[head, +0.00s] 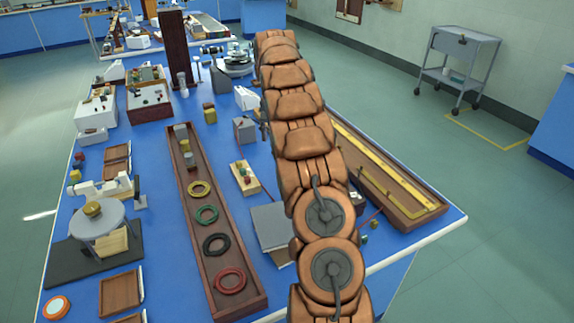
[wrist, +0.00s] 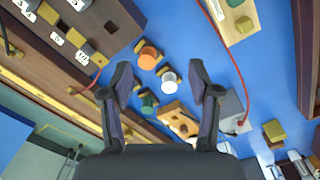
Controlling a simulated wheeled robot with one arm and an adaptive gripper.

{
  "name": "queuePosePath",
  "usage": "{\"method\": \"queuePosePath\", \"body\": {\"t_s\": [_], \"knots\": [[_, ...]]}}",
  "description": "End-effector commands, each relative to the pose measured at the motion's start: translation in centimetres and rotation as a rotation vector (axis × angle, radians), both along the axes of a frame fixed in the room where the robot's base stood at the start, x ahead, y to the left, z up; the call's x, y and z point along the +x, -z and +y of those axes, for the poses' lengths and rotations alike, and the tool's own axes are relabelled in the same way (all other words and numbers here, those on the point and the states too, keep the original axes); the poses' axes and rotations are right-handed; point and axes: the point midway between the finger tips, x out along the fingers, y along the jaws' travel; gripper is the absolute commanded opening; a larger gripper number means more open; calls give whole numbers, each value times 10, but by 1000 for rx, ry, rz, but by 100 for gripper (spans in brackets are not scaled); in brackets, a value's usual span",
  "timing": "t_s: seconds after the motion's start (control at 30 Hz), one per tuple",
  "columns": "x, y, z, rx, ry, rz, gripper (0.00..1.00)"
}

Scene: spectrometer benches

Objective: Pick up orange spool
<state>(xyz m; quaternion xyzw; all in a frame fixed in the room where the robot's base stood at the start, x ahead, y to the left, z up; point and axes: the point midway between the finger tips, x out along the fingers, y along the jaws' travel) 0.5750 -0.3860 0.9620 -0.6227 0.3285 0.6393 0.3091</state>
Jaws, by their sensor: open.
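The orange spool (wrist: 148,57) shows in the wrist view as a small round orange piece on the blue bench top, just beyond and between my fingertips, left of centre. I cannot pick it out in the head view, where my arm covers part of the bench. My gripper (wrist: 160,76) is open, with its two dark fingers spread and nothing between them that I can see touching. A white spool (wrist: 169,79) lies between the fingers in the picture, close to the orange one. A teal spool (wrist: 149,104) is nearer the left finger.
A long wooden tray (head: 411,214) runs along the bench's right side. Another wooden tray (head: 191,162) holds several coloured rings. A grey box (head: 270,226) sits left of my arm.

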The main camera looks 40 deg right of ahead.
Motion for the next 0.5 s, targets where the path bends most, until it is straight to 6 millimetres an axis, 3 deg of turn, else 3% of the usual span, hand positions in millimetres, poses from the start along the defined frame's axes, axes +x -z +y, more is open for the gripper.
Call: {"method": "queuePosePath", "body": {"t_s": [0.03,0.2,0.5], "knots": [[1,10,-13,1,19,-6,62],[3,27,-40,7,61,-23,62],[2,41,-56,14,90,-32,62]]}}
